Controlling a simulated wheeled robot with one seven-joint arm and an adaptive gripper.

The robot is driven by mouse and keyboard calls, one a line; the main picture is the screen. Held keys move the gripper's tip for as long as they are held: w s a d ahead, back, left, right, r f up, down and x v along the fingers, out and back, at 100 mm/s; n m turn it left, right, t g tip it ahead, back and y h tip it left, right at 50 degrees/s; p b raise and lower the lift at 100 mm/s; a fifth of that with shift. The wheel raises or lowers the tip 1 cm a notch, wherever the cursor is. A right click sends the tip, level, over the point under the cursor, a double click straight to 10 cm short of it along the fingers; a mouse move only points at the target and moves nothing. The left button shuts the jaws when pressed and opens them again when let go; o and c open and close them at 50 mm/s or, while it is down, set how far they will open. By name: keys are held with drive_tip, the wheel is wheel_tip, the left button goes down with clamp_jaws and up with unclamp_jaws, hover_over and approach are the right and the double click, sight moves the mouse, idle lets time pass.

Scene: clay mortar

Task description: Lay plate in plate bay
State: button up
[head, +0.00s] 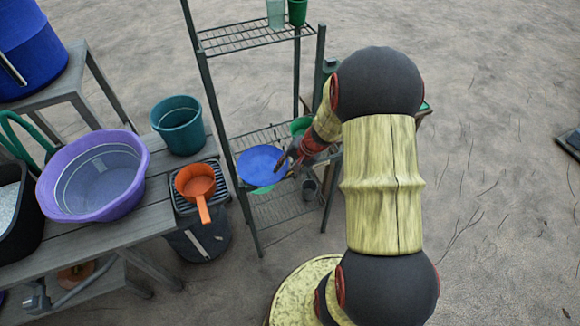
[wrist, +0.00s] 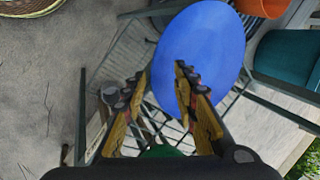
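A round blue plate (head: 262,166) is at the left part of the wire rack's middle shelf in the head view; I cannot tell whether it rests on the shelf. It also shows in the wrist view (wrist: 205,50). My gripper (head: 287,157) is at the plate's right edge. In the wrist view my gripper (wrist: 161,77) has its fingers apart, the right finger overlapping the plate and the left one beside it. I see no clear grip on the plate. The wire rack (head: 207,75) has several shelves; no marked plate bay can be made out.
A wooden bench (head: 145,215) on the left holds a purple basin (head: 118,205), a teal bucket (head: 180,133) and an orange pan (head: 196,182). A green pot (head: 300,125) stands on the rack behind my gripper. Rack posts stand close to the plate. Sandy ground at right is mostly clear.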

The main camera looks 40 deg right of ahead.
drive_tip(key=shift+w+a+f, duration=0.1)
drive_tip(key=shift+w+f, duration=0.05)
drive_tip(key=shift+f, duration=0.3)
drive_tip(key=c, duration=0.3)
drive_tip(key=c, duration=0.4)
clamp_jaws()
